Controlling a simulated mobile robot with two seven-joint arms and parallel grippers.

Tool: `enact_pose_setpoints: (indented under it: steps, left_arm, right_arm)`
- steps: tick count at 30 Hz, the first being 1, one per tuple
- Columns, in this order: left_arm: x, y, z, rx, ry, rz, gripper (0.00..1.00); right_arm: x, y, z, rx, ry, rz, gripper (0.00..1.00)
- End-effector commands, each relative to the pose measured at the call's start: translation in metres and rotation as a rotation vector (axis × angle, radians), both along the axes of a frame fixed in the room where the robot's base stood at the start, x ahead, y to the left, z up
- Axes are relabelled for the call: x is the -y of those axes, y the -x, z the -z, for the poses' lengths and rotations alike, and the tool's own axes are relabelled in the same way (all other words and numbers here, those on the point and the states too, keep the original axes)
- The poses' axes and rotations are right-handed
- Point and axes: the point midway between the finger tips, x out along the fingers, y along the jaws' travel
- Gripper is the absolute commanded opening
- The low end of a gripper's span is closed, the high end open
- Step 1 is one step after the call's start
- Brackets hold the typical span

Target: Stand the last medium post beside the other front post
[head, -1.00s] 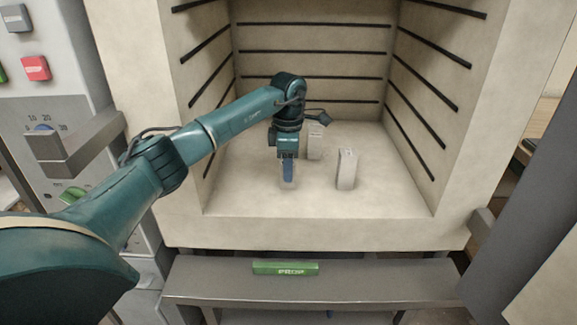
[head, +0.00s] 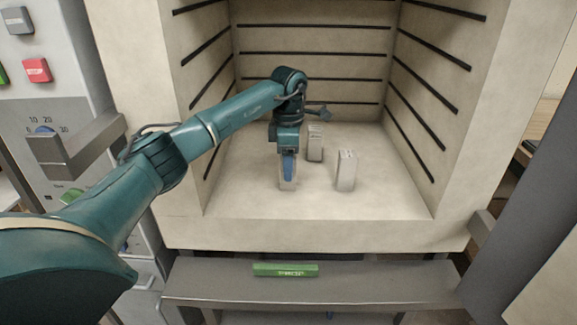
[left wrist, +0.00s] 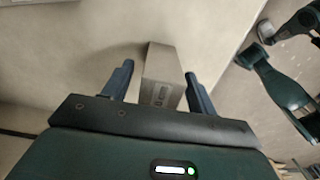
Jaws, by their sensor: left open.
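A pale medium post (head: 287,185) stands on the kiln floor at the front left. My left gripper (head: 287,176) is over it, open, with its blue fingers at the post's upper part. In the left wrist view the post (left wrist: 162,75) stands between the two spread fingers (left wrist: 157,82), with a gap visible on each side. Another front post (head: 345,171) stands upright to the right, apart from it. A third post (head: 315,143) stands farther back between them, partly beside my wrist.
The kiln floor (head: 395,190) is clear on the right and along the front. Dark-grooved kiln walls (head: 425,70) rise on both sides and behind. A green labelled bar (head: 286,269) lies on the grey ledge (head: 390,280) below the opening.

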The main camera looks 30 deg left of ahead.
Motion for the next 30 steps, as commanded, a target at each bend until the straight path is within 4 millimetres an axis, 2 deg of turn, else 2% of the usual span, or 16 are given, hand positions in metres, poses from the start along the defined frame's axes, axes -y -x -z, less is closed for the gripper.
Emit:
enact_pose_setpoints:
  steps: [1,9,15,21,26,29,30]
  left_arm:
    - [0.0,-0.001,-0.013,0.004,0.0,0.0,0.58]
    - [0.0,-0.001,-0.072,0.003,0.001,-0.001,0.58]
    - [0.0,0.0,-0.099,0.001,0.0,0.0,0.58]
    - [0.0,0.0,-0.106,-0.001,0.001,0.0,0.58]
    - [0.004,0.0,-0.101,0.0,0.011,0.007,0.58]
    - [0.028,-0.001,-0.081,0.001,0.07,0.041,0.58]
    - [0.046,-0.001,-0.066,0.002,0.117,0.063,0.58]
  right_arm:
    - [0.0,0.0,-0.003,0.001,-0.003,0.001,0.36]
    - [0.004,0.004,-0.013,0.004,-0.025,0.016,0.36]
    - [0.006,0.005,-0.019,0.005,-0.036,0.026,0.36]
    - [0.009,0.004,-0.021,0.012,-0.04,0.036,0.36]
    - [0.009,0.004,-0.021,0.012,-0.04,0.038,0.36]
    - [0.009,0.004,-0.02,0.012,-0.04,0.038,0.36]
    - [0.009,0.004,-0.02,0.011,-0.04,0.038,0.36]
